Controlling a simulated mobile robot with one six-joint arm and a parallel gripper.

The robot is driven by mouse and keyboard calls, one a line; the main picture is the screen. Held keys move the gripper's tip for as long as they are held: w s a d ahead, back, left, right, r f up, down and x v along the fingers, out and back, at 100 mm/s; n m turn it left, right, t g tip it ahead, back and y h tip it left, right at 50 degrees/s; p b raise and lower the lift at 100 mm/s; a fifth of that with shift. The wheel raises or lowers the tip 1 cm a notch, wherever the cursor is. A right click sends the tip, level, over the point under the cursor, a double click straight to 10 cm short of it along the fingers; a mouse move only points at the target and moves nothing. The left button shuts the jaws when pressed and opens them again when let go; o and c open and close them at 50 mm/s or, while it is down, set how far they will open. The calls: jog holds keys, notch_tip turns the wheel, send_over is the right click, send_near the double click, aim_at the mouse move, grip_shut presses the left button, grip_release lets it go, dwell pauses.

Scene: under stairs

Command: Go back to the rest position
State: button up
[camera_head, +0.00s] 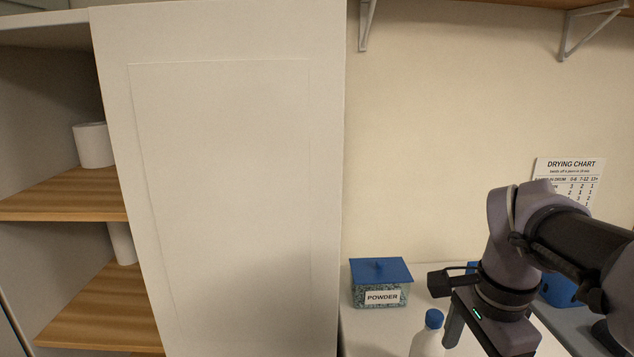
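My arm comes in from the right edge, and my gripper (482,326) points down near the bottom of the head view. A small green light shows on its dark body. One grey finger shows at its left side; the fingertips run out of view or are hidden, so I cannot tell how far it is open. No held object can be seen. A white bottle (428,341) with a blue cap stands just left of my gripper, and I see a gap between them in the picture.
A POWDER box (381,296) with a blue lid stands on the white counter (358,334). A blue object (560,290) is partly behind my arm. A tall white door panel (225,180) stands beside wooden shelves (70,195) on the left. A drying chart (570,172) hangs behind my arm.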

jog(key=s+a+f+n+t+b, duration=0.1)
jog(key=s+a+f+n+b, duration=0.1)
jog(key=a+f+n+b, duration=0.2)
jog(key=s+a+f+n+t+y+b, duration=0.1)
jog(key=s+a+f+n+t+b, duration=0.1)
jog(key=f+b, duration=0.8)
jog(key=s+a+f+n+t+y+b, duration=0.1)
jog(key=s+a+f+n+b, duration=0.3)
jog(key=f, duration=0.8)
jog(key=a+n+b, duration=0.2)
jog(key=b, duration=0.2)
jog(key=shift+f+t, duration=0.2)
jog(key=shift+t, duration=0.2)
jog(key=shift+c, duration=0.4)
